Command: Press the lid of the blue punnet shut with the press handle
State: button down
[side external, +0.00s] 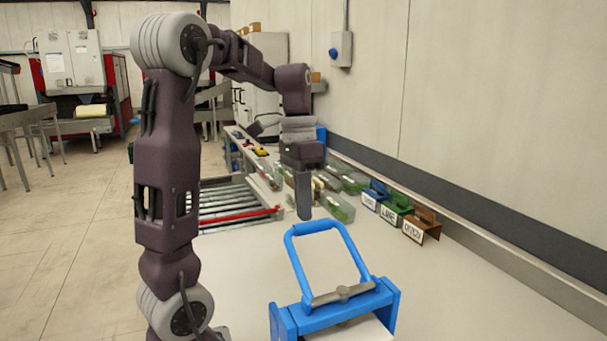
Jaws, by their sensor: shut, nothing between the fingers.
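The blue press (391,308) stands at the bottom of the view, cut off by the lower edge. Its blue looped press handle (295,262) is raised, leaning up and back from a grey cross shaft (343,294). My gripper (304,215) points straight down, shut and empty. In the picture its tips show just above the top bar of the handle; I cannot tell the gap in depth. A pale surface (360,331) shows inside the press frame. I cannot make out a blue punnet or its lid there.
Labelled holders in blue (376,189), green (397,203) and brown (428,218) stand along the wall. Several clear and greenish punnets (338,207) line the bench behind my gripper. A roller conveyor (235,202) lies to the left. The white bench top (440,285) right of the press is clear.

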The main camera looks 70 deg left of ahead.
notch_tip(320, 180, up, 7)
jog(key=a, duration=0.1)
jog(key=shift+a, duration=0.25)
dwell(1.0)
jog(key=s+d+f+t, duration=0.1)
jog(key=s+d+f, duration=0.1)
jog(key=d, duration=0.4)
jog(key=s+d+f+t+y, duration=0.1)
jog(key=s+d+f+t, duration=0.1)
jog(key=s+d, duration=0.3)
jog(key=s+d+f+t, duration=0.2)
jog(key=s+d+f, duration=0.1)
jog(key=d, duration=0.5)
jog(key=shift+s+d+f+y, duration=0.1)
jog(key=shift+s+f+y, duration=0.15)
jog(key=shift+f, duration=0.3)
